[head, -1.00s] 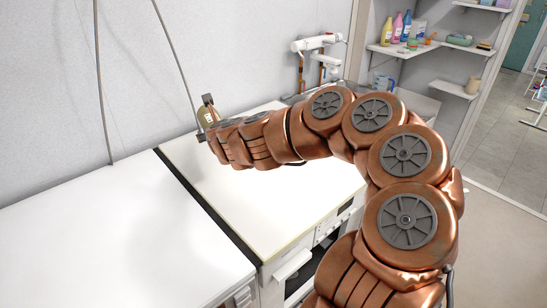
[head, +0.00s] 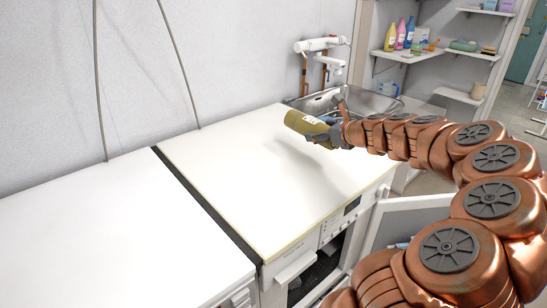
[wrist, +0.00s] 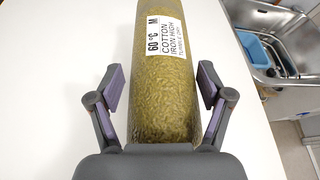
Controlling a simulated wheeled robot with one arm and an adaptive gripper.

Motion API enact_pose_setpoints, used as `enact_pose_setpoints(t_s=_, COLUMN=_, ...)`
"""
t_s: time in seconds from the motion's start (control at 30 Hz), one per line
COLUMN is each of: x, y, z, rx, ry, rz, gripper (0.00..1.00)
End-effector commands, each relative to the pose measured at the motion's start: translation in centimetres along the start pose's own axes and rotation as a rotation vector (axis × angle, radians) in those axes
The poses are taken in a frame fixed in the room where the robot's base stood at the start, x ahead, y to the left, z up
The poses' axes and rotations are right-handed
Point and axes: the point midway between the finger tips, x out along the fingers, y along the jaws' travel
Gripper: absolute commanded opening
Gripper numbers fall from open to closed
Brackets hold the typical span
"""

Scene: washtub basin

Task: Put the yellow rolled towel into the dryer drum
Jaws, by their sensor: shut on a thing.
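The yellow rolled towel (head: 304,124), olive-yellow with a white label, is held above the white worktop in the head view. It also fills the middle of the wrist view (wrist: 166,100), with the label toward its far part. My gripper (head: 338,131) is shut on it, with a finger on each side in the wrist view (wrist: 158,88). A white front-loading machine (head: 300,262) stands under the worktop with a dark opening (head: 322,272) at its front. I cannot tell if this is the dryer, and the drum inside is not clearly visible.
A light open door or panel (head: 408,218) stands out at the machine's right, partly behind my arm. A metal sink (head: 372,102) with a blue tub (wrist: 262,52) lies beyond the worktop. Bottles stand on a wall shelf (head: 420,54). The worktop (head: 250,160) is clear.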

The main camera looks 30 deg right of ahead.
Motion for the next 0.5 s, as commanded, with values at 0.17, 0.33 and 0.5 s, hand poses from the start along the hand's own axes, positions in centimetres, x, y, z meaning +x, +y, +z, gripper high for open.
enact_pose_setpoints(t_s=0.17, x=-3.4, y=-2.2, z=-3.6, rx=-0.009, ry=-0.005, rz=0.024, gripper=0.38)
enact_pose_setpoints(t_s=0.33, x=-5.3, y=-3.0, z=-5.0, rx=-0.016, ry=-0.01, rz=0.04, gripper=0.38)
enact_pose_setpoints(t_s=0.5, x=-4.6, y=-2.8, z=-4.8, rx=-0.019, ry=-0.011, rz=0.048, gripper=0.38)
